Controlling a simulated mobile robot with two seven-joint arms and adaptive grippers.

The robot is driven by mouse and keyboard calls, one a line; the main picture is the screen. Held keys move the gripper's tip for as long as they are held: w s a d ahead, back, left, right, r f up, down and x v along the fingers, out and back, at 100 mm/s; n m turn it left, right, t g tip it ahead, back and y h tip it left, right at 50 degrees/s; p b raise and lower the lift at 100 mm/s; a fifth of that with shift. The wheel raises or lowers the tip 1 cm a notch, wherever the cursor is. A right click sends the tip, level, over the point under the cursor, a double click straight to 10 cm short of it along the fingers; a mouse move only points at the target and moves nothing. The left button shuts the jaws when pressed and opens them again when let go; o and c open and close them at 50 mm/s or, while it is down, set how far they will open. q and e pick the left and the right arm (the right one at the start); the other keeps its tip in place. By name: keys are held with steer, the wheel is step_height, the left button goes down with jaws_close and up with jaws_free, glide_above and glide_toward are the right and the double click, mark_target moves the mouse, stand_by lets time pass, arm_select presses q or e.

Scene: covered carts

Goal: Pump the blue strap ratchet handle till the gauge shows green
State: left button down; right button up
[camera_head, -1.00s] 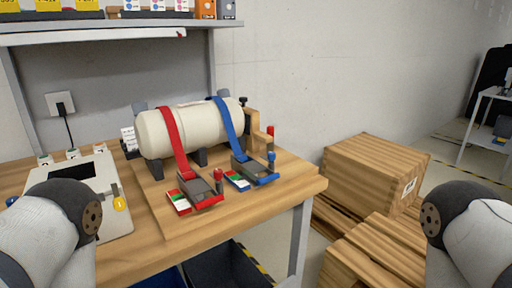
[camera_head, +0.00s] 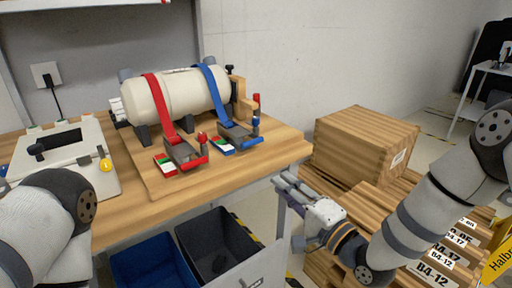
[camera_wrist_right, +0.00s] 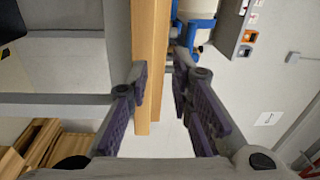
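The blue strap (camera_head: 212,92) runs over a cream tank (camera_head: 180,97) down to its ratchet (camera_head: 238,133) on the wooden board. My right gripper (camera_head: 287,195) is in front of the table's right corner, below the tabletop and apart from the ratchet. In the right wrist view its fingers (camera_wrist_right: 160,75) are spread and empty, with the table edge beyond them. My left gripper is out of view.
A red strap (camera_head: 160,105) with a similar ratchet (camera_head: 184,153) stands left of the blue one. A white panel device (camera_head: 65,160) is at the left. Blue and grey bins (camera_head: 155,262) are under the table. Wooden crates (camera_head: 362,140) stand to the right.

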mark_target(254, 144)
steer(key=shift+t+y, duration=0.4)
steer(key=shift+y, duration=0.1)
steer(key=r+x, duration=0.1)
steer(key=x, duration=0.3)
steer(key=r+x, duration=0.1)
steer(key=x, duration=0.8)
steer(key=shift+s+d+r+b, duration=0.2)
steer(key=shift+d+r+b, duration=0.15)
steer(key=shift+r+b, duration=0.05)
steer(key=shift+w+a+r, duration=0.2)
steer(key=shift+w+a, duration=0.05)
steer(key=shift+w, duration=0.05)
jaws_close()
